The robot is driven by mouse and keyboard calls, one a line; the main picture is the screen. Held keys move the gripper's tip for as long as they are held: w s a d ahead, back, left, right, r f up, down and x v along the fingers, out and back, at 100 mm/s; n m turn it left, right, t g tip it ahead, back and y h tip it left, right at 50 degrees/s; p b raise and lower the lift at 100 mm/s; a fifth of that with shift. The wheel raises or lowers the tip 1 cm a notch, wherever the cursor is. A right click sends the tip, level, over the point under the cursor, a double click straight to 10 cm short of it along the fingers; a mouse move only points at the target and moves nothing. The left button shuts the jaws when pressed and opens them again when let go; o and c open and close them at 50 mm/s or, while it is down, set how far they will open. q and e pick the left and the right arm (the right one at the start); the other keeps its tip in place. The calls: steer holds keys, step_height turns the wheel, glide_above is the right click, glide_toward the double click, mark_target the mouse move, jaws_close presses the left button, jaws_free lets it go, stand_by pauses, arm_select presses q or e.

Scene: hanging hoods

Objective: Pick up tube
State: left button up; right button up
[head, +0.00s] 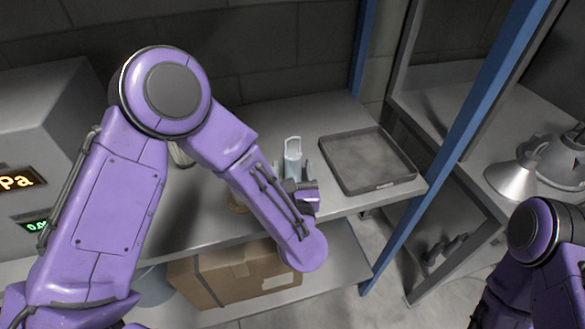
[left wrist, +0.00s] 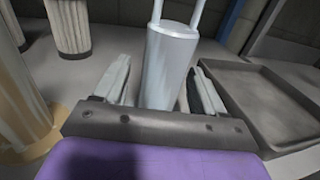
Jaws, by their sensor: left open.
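The tube is a pale blue-white cylinder with a loop handle on top; it stands on the grey shelf in the head view (head: 292,164) and fills the middle of the left wrist view (left wrist: 169,58). My left gripper (head: 292,172) is at the tube. In the left wrist view the open fingers (left wrist: 158,88) stand on either side of the tube, with the tube between them. Its lower part is hidden behind the gripper body. My right arm shows at the right edge of the head view, but its gripper is not visible.
A shallow grey tray (head: 366,160) lies right of the tube. A ribbed pale cylinder (left wrist: 70,28) and a tan object (left wrist: 22,95) stand to the left. A blue post (head: 440,150) rises past the shelf's right end. A cardboard box (head: 225,275) sits below.

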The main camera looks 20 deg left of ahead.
arm_select(q)
steer(key=c, duration=1.2)
